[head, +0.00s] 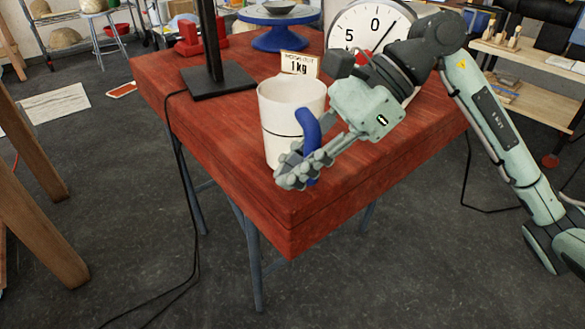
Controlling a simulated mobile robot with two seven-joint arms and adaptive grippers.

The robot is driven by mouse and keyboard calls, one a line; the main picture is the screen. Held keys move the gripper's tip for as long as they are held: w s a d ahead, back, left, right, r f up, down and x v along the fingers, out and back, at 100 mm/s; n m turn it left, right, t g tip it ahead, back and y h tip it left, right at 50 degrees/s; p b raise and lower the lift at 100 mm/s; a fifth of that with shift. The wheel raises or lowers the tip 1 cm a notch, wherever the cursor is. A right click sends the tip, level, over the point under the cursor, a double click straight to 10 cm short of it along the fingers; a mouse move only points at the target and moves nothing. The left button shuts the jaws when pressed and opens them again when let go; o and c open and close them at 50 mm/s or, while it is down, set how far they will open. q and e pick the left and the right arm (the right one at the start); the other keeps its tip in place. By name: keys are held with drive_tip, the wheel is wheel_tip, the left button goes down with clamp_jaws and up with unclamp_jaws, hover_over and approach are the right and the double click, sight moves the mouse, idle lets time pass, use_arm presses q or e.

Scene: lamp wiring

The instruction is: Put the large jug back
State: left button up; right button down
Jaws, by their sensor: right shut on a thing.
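The large jug (279,118) is cream white with a thin dark line around it and a blue handle (308,132). It stands upright on, or just above, the red table (225,140), near its front corner; I cannot tell if its base touches. My right gripper (301,168) comes in from the right and is shut on the blue handle. Its fingers hide the lower part of the handle. My left gripper is not in view.
Bare tabletop lies left of the jug.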

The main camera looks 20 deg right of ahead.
drive_tip(key=shift+f, duration=0.15)
drive_tip(key=c, duration=1.9)
unclamp_jaws()
drive_tip(key=o, duration=0.4)
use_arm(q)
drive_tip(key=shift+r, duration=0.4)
use_arm(e)
drive_tip(key=shift+o, duration=0.2)
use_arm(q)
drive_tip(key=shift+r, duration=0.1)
